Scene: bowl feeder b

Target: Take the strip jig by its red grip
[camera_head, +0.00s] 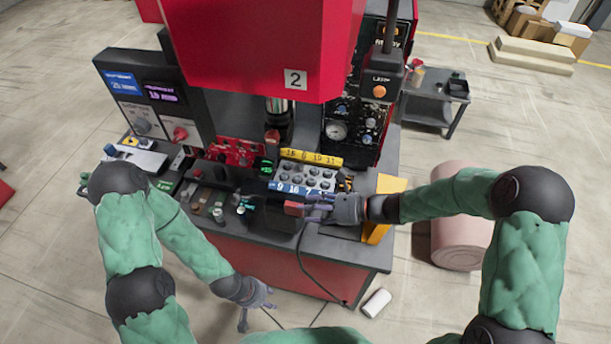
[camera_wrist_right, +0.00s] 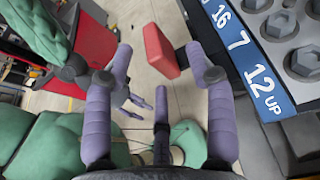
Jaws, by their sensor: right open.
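The strip jig (camera_head: 306,178) is a grey block with rows of hex heads, a yellow numbered strip behind and a blue numbered strip in front. Its blue edge (camera_wrist_right: 246,65) and hex heads show at the right of the right wrist view. The red grip (camera_head: 292,208) is a small red block at its front; it also shows in the right wrist view (camera_wrist_right: 158,47). My right gripper (camera_head: 312,208) is open beside the grip, which appears between and beyond the fingertips; contact cannot be told. My left gripper (camera_head: 258,306) hangs open and empty below the bench front.
The bench (camera_head: 290,255) carries a red press head (camera_head: 260,45) above, a gauge panel (camera_head: 352,130) behind and small parts at left. A yellow piece (camera_head: 391,184) stands at the right edge.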

